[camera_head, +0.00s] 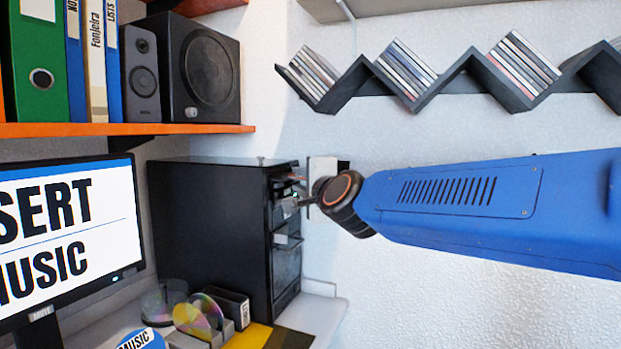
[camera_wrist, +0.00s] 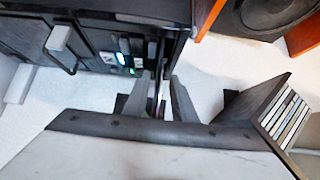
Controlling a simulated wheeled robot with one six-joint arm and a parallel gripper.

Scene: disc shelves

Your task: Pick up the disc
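My gripper (camera_head: 303,193) is at the front of the black computer tower (camera_head: 208,225), beside its upper drive bays. In the wrist view the two fingers (camera_wrist: 161,84) stand apart. A thin, pale, pinkish edge (camera_wrist: 160,98) shows between them, touching neither clearly; it may be a disc seen edge-on, but I cannot tell. A shiny rainbow-coloured disc (camera_head: 198,317) stands upright on the desk at the lower left, well away from my gripper. A blue-and-white disc marked MUSIC (camera_head: 141,341) is partly cut off at the bottom edge.
The monitor (camera_head: 60,235) stands left of the tower. An orange shelf (camera_head: 130,129) holds binders and speakers (camera_head: 207,70). A dark zigzag wall shelf (camera_head: 450,78) with several disc cases is above my arm. The tower also fills the wrist view's upper left (camera_wrist: 100,35). White wall lies right of the tower.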

